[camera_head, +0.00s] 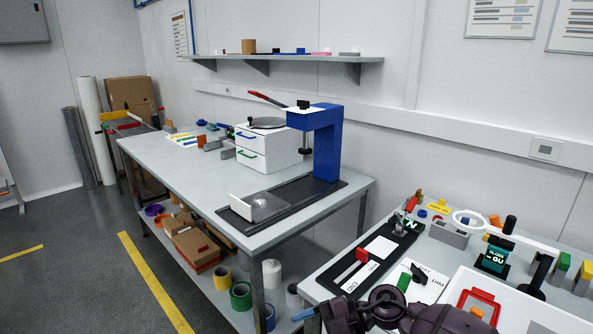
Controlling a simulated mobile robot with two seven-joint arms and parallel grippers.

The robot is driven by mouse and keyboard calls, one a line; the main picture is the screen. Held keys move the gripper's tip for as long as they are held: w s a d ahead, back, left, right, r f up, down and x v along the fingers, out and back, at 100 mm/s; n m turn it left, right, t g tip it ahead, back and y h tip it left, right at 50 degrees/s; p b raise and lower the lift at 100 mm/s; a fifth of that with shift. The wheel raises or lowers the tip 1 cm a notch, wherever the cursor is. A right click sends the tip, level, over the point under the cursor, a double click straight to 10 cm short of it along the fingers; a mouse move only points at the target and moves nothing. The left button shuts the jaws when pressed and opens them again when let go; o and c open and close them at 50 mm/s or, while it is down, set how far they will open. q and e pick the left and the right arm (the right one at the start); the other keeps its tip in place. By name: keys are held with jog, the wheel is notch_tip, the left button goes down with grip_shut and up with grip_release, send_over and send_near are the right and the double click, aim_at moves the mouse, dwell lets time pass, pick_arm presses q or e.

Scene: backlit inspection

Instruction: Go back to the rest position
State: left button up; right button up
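A dark, jointed part of one of my arms (435,318) shows at the bottom edge, right of centre, in front of the near right table. I take it to be my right arm, but its fingers cannot be made out, and much of it is cut off by the frame edge. My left gripper is not in view. No object is seen held.
The long table (185,172) holds a blue stand (328,145) and white drawers (262,148). Floor (85,280) at left is clear.

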jog(key=s+d+f+m+t+h, duration=0.3)
jog(key=d+f+m+t+h, duration=0.1)
jog(key=d+m+t, duration=0.6)
jog(key=s+d+f+m+t+h, duration=0.4)
jog(key=m+t, duration=0.4)
jog(key=m, duration=0.4)
jog(key=s+d+f+m+g+h, duration=0.5)
jog(key=s+d+f, duration=0.4)
jog(key=s+d, duration=0.2)
jog(key=s+h, duration=0.1)
jog(key=s, duration=0.1)
jog(key=shift+s+d+f, duration=0.2)
jog(key=shift+s+f, duration=0.1)
jog(key=shift+s, duration=0.1)
